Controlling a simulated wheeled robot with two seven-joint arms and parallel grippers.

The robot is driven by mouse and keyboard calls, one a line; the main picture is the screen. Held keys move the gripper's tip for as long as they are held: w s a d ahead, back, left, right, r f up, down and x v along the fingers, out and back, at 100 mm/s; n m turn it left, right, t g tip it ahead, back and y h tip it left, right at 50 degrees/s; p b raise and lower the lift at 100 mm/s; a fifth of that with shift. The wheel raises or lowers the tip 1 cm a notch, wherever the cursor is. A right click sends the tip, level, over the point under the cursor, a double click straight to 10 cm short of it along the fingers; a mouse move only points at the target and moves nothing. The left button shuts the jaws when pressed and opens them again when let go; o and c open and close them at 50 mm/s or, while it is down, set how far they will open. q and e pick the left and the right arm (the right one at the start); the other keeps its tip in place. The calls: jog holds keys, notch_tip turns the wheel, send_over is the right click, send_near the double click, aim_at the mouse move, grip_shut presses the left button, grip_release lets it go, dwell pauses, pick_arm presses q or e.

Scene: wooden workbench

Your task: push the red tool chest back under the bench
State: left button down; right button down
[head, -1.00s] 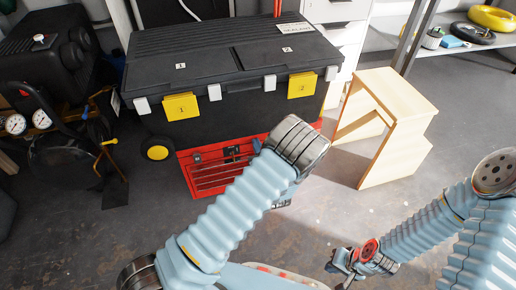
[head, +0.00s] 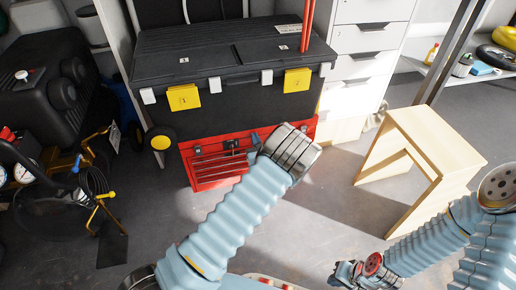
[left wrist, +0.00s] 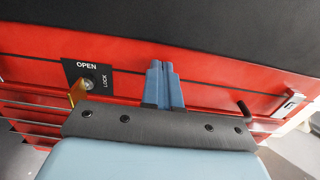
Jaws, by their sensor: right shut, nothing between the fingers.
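The red tool chest (head: 218,168) stands low on the floor, under the front of a large black tool box (head: 230,105). Its red front with drawer lines, an OPEN/LOCK label and a yellow key fills much of the left wrist view (left wrist: 215,75). My left gripper (left wrist: 165,82) has its two blue fingers together, pointing at this front. They look at or very close to it, but I cannot tell contact. In the head view the left gripper (head: 256,140) is mostly hidden behind my wrist. My right gripper (head: 340,272) is shut and empty, low at the right, away from the chest.
A pale wooden step stool (head: 425,150) stands to the right. White drawers (head: 368,65) rise behind it. A black machine with gauges and yellow-handled parts (head: 60,160) crowds the left. Open grey floor (head: 130,215) lies in front.

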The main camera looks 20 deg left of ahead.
pick_arm(q)
jog(key=x, duration=0.5)
jog(key=shift+b, duration=0.4)
jog(key=shift+w+a+r, duration=0.25)
jog(key=shift+w+a, duration=0.05)
jog(key=shift+a, duration=0.1)
